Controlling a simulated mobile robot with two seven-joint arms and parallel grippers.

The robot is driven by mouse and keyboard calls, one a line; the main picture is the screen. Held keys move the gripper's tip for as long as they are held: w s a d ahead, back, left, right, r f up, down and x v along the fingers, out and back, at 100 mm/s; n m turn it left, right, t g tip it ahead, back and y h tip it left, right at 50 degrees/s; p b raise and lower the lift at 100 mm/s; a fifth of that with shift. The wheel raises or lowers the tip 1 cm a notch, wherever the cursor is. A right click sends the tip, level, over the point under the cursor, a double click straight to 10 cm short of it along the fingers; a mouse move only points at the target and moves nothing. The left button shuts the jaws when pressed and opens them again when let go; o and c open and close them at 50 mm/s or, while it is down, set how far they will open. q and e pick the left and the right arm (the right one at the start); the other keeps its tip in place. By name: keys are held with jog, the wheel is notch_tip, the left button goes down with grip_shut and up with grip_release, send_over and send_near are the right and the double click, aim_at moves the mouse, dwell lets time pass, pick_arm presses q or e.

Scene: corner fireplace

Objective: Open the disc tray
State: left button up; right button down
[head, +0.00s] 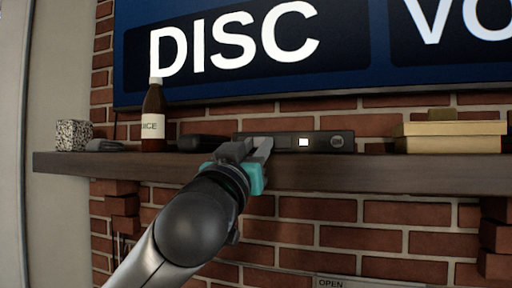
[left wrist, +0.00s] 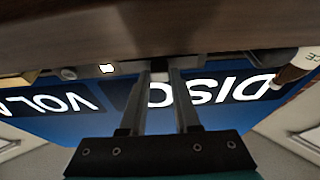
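The disc player is a slim black box (head: 320,141) on the mantel shelf, with a lit white square and a round knob on its front. My left gripper (head: 262,147) is in front of the player's left part and hides some of it. In the left wrist view, which is upside down, the two fingers (left wrist: 160,78) stand a little apart with nothing held between them. The player's lit square (left wrist: 107,69) also shows there, to the left of the fingers. I cannot tell whether the fingertips touch the player. No open tray is visible. My right gripper is in neither view.
The dark wooden shelf (head: 400,176) sticks out from a brick wall. A brown bottle (head: 153,121), a speckled cube (head: 73,135) and a dark rounded object (head: 203,142) stand left. Yellowish boxes (head: 450,138) sit right. A large screen (head: 350,50) reading "DISC" hangs above.

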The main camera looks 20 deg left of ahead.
pick_arm(q)
grip_shut()
dwell(1.0)
